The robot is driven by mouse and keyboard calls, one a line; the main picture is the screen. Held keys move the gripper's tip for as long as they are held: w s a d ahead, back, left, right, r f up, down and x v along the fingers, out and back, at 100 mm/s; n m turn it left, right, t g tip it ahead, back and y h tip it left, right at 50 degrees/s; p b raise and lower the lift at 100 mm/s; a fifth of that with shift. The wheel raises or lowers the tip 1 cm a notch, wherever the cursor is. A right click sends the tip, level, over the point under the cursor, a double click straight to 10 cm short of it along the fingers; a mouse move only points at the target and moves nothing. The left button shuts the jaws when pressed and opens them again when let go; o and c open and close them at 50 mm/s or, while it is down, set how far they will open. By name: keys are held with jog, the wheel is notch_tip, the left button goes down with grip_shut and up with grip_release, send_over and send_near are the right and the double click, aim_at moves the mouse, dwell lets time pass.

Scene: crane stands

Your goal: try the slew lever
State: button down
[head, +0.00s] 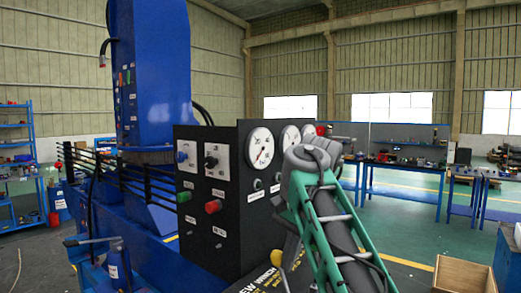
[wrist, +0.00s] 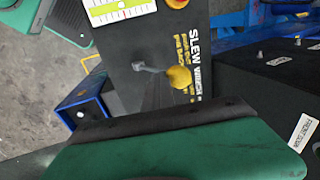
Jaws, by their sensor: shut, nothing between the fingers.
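The lever with a round yellow knob (wrist: 180,77) stands on a dark panel (wrist: 222,45) in the wrist view, beside the lettering SLEW and WINCH. Its thin grey arm runs left from the knob to a pivot. In the head view the yellow knob (head: 275,257) shows low, left of my green arm, which hides part of the panel. My gripper (wrist: 165,122) shows as a green body with a dark edge along the bottom of the wrist view. It is shut and empty, with the knob beyond its edge. Whether they touch I cannot tell.
A black console (head: 240,215) with dials, knobs and a red button stands left of my arm, before a blue crane column (head: 152,75). A red-and-yellow button (wrist: 176,2) sits near the lever. A wooden crate (head: 465,273) is at lower right. Green floor lies open beyond.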

jog(key=shift+s+r, duration=0.1)
jog(key=shift+r, duration=0.15)
jog(key=s+d+b, duration=0.3)
jog(key=s+d, duration=0.1)
jog(key=d, duration=0.1)
notch_tip(320, 180, up, 10)
jog(key=p, duration=1)
jog(key=shift+s+f, duration=0.15)
jog(key=shift+f, duration=0.05)
jog(key=shift+d, duration=0.1)
jog(key=s+f+n+t+h+b, duration=0.1)
jog(key=s+f+n, duration=0.3)
jog(key=f, duration=1.1)
jog(key=s+d+f+n+t+h+b, duration=0.1)
jog(key=s+f+n, duration=0.3)
jog(key=s+f, duration=0.6)
notch_tip(320, 180, down, 5)
jog(key=shift+s+r+t+b, duration=0.1)
jog(key=shift+s+t+b, duration=0.05)
jog(key=shift+t+b, duration=0.35)
